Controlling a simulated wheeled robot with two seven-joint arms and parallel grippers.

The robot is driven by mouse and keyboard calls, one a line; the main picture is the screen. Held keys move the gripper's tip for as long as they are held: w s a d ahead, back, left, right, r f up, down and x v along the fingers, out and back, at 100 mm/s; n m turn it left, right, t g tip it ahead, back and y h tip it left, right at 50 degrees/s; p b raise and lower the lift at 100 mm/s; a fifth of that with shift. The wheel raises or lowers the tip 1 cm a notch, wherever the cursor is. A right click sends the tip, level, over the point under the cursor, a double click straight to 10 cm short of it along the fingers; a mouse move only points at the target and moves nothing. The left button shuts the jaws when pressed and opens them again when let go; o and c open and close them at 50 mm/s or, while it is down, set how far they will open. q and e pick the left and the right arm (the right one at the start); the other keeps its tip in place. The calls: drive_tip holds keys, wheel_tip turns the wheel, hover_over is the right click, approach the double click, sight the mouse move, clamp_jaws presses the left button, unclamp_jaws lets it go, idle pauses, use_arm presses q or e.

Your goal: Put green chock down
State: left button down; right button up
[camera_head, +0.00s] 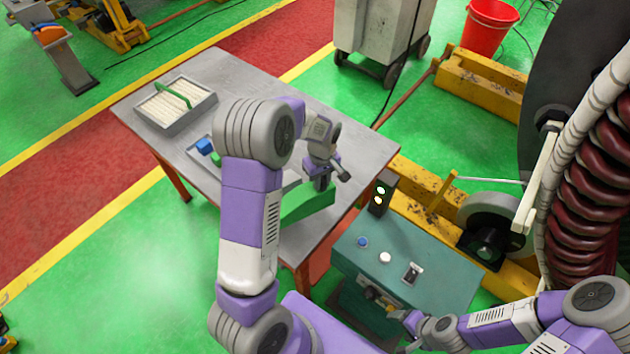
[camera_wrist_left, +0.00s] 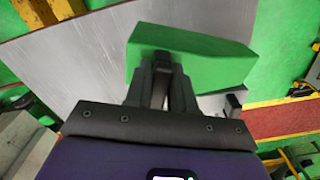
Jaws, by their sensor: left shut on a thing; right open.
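The green chock (camera_head: 303,205) is a long green block with a slanted end, at the table's front right part in the head view. My left gripper (camera_head: 320,182) is above it and shut on it. The left wrist view shows the green chock (camera_wrist_left: 205,60) between the dark fingers (camera_wrist_left: 160,82), with the grey table top behind it. I cannot tell whether its underside touches the table (camera_head: 243,82). My right gripper (camera_head: 400,318) is open, at the front of the teal control box; its fingers are small in view.
A tray of pale strips (camera_head: 177,122) stands at the table's back left. Another tray, partly behind my left arm, holds a blue block (camera_head: 205,146) and a small green piece. The teal control box (camera_head: 440,285) with buttons stands right of the table. The table's back right is clear.

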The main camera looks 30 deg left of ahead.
use_arm(q)
drive_tip(key=shift+w+f, duration=0.15)
drive_tip(key=shift+f, duration=0.7)
wheel_tip(320, 180, down, 3)
drive_tip(key=shift+r, duration=0.1)
drive_tip(key=shift+f, duration=0.4)
drive_tip(key=c, duration=1.4)
unclamp_jaws()
drive_tip(key=shift+f, duration=0.1)
drive_tip(key=o, duration=0.4)
drive_tip(key=shift+o, duration=0.2)
